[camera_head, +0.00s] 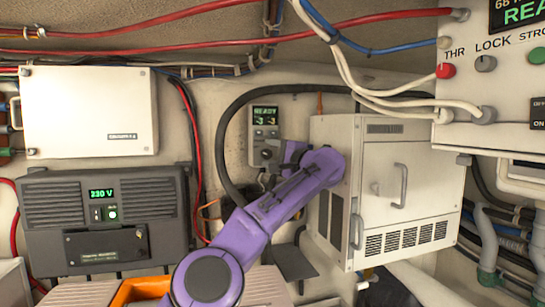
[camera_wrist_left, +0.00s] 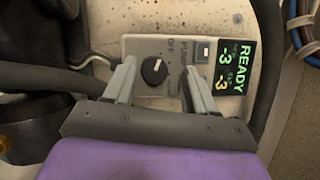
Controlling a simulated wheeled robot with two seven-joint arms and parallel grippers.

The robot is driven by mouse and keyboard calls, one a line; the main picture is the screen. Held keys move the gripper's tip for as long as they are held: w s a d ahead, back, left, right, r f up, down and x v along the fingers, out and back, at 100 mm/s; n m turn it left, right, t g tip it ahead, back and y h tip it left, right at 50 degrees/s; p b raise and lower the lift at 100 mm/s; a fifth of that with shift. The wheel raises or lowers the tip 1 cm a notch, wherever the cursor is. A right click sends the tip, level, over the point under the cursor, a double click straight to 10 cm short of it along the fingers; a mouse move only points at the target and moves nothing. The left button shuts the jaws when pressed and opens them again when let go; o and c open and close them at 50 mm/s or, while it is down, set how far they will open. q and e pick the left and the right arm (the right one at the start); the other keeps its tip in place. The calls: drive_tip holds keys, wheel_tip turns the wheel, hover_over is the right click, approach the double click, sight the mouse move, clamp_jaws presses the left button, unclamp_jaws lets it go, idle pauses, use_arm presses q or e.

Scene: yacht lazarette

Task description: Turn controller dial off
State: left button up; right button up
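The controller (camera_head: 265,137) is a grey box on the back wall with a lit display reading READY. In the left wrist view it lies sideways, with its display (camera_wrist_left: 235,67) at the right. Its black round dial (camera_wrist_left: 155,71) has a white pointer mark, tilted up and slightly right in that view. An OFF label is printed just above the dial there. My left gripper (camera_wrist_left: 159,67) is open, with one finger on each side of the dial and a gap to it on both sides. My right gripper is not in view.
A white cabinet (camera_head: 413,190) with handles stands close to the right of my left wrist. A charger unit (camera_head: 105,215) showing 230 V and a white box (camera_head: 90,110) are at the left. Cables (camera_head: 235,110) loop around the controller. A control panel (camera_head: 490,125) hangs at upper right.

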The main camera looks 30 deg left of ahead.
use_arm(q)
drive_tip(key=shift+w+f, duration=0.25)
drive_tip(key=shift+s+d+f, duration=0.1)
drive_tip(key=shift+d, duration=0.1)
drive_tip(key=b+v, duration=0.5)
drive_tip(key=v, duration=0.5)
drive_tip(key=shift+d, duration=0.1)
